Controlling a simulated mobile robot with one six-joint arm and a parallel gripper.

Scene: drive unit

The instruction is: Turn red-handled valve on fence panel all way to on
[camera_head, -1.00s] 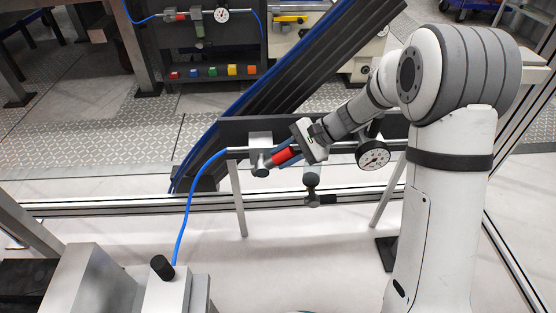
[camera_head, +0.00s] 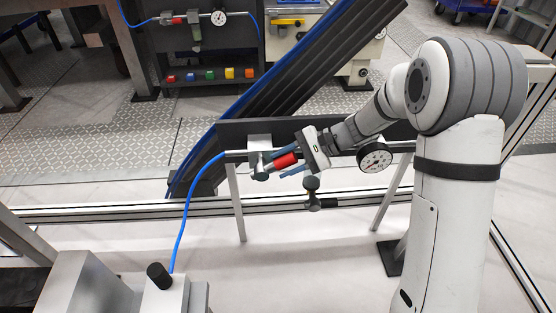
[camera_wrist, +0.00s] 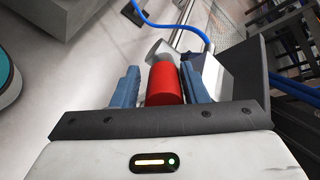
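The valve's red handle (camera_head: 286,161) points right and slightly up from its grey pivot (camera_head: 260,172) on the pipe in front of the dark fence panel (camera_head: 232,132). My gripper (camera_head: 291,160) reaches in from the right, its blue fingers on either side of the red handle. The fingers stand apart from the handle, and the lower one shows clear of it in the head view. In the wrist view the red handle (camera_wrist: 164,84) lies between the fingers, with a narrow gap at the left finger. The handle's far end is hidden by my gripper.
A round gauge (camera_head: 375,158) sits on the pipe just right of my gripper. A blue hose (camera_head: 188,205) runs from the pipe to a metal block (camera_head: 165,295) at lower left. Floor in front is clear.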

